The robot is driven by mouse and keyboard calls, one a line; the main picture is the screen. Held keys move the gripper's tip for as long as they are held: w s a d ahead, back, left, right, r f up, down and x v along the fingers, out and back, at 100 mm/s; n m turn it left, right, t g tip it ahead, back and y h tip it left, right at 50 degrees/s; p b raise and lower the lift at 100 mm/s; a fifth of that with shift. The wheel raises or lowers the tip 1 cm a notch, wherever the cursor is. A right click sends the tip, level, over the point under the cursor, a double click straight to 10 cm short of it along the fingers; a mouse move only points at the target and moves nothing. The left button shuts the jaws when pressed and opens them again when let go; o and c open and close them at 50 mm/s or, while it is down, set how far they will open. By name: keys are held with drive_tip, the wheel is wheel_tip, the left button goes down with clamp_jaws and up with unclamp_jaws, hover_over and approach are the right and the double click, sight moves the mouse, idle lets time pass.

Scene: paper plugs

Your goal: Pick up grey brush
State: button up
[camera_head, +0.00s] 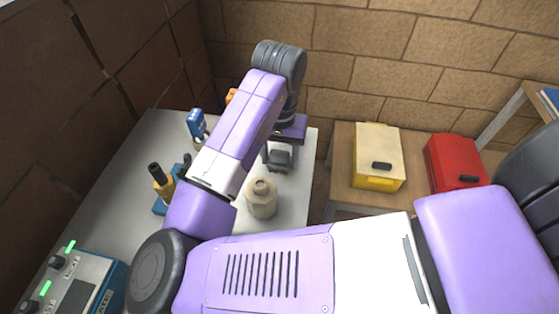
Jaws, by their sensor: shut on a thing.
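My gripper (280,158) hangs from my purple arm over the right back part of the white table (292,205). It points down and is shut on a small grey thing, which I take to be the grey brush (279,155). The brush shows between and below the fingers. Its full shape is too small and partly hidden to make out. I cannot tell whether it touches the table.
A beige bottle-like container (262,199) stands just in front of my gripper. A yellow box (377,150) and red box (446,155) stand right.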

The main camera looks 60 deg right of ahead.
sight(280, 153)
drive_tip(key=shift+r, duration=0.1)
wheel_tip(280, 153, up, 20)
drive_tip(key=p, duration=0.2)
idle(0.4)
drive_tip(key=o, duration=0.8)
drive_tip(key=c, duration=0.6)
